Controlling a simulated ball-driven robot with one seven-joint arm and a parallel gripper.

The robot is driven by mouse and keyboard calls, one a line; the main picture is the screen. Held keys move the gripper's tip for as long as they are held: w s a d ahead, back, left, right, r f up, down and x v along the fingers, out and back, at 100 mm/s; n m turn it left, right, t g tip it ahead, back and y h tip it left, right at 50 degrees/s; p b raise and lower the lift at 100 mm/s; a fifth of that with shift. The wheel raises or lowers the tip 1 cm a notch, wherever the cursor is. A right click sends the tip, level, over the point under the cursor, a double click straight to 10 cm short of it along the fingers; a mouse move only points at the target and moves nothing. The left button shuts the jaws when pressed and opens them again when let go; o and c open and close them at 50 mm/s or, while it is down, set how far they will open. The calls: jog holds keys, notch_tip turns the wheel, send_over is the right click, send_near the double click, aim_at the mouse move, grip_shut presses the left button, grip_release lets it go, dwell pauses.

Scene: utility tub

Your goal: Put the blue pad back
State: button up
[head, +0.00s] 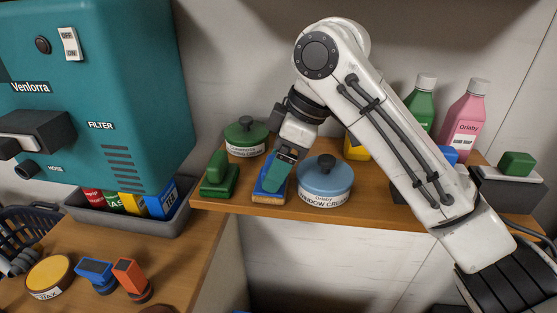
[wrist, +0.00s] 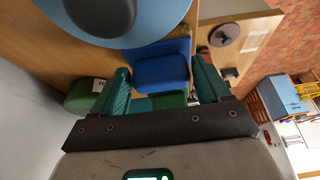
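The blue pad (head: 262,194) lies on the wooden shelf between a green pad (head: 219,178) and a blue-lidded tin (head: 326,180). My gripper (head: 277,174) reaches down over the blue pad and partly hides it. In the wrist view, the blue pad (wrist: 162,73) sits between the two green fingers of my gripper (wrist: 161,66), which are spread with a small gap on each side. Another green pad (head: 517,162) rests on a grey holder (head: 510,190) at the right. A blue block (head: 449,154) shows partly behind my arm.
A green-lidded tin (head: 246,137) stands behind the pads. Green (head: 421,105) and pink (head: 463,115) bottles stand at the back right. A teal machine (head: 95,90) is at the left, above a grey bin (head: 130,217) of packets. The blue-lidded tin is close beside my gripper.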

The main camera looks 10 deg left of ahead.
jog(key=shift+o, duration=1.4)
jog(key=shift+r, duration=0.25)
jog(key=shift+b+v, duration=0.45)
jog(key=shift+v, duration=0.7)
jog(key=d+b, duration=0.1)
jog(key=d, duration=1.1)
jog(key=shift+s+d+r+b, duration=0.1)
jog(key=shift+d+r+b, duration=0.05)
jog(key=shift+r+b, duration=0.15)
